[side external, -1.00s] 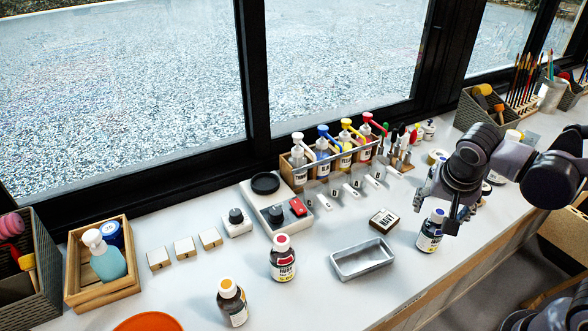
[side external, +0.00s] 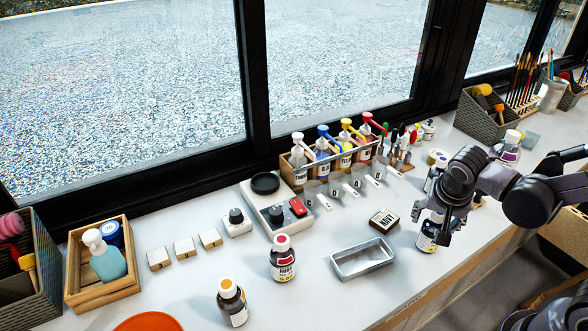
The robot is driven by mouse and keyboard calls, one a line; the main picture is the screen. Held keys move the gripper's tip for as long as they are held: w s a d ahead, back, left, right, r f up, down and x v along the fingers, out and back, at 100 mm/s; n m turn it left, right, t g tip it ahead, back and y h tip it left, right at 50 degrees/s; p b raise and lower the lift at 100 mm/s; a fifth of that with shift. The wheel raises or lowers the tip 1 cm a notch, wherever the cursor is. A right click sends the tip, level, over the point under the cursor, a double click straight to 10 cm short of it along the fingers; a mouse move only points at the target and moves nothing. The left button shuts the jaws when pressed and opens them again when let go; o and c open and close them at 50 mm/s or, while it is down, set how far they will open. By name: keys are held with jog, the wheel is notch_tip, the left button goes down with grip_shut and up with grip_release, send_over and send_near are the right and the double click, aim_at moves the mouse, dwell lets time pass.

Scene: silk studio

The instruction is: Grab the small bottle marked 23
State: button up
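My gripper (side external: 433,225) is at the dark bottle with a blue cap and white label (side external: 426,243), right of the metal tray. The fingers are around its upper part, one on each side, and hide much of the cap. The bottle stands upright on the table. I cannot tell whether the fingers press on it. A red-capped dark bottle (side external: 283,262) and an orange-capped dark bottle (side external: 232,305) stand upright to the left, apart from my gripper. No label is clear enough to read the number 23.
An empty metal tray (side external: 363,261) and a small labelled block (side external: 384,221) lie left of my gripper. A wooden rack of pump bottles (side external: 287,171) stands by the window. More bottles (side external: 435,172) stand close behind my gripper. The front table edge is near.

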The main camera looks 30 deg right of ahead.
jog(key=c, duration=1)
jog(key=shift+r, duration=0.15)
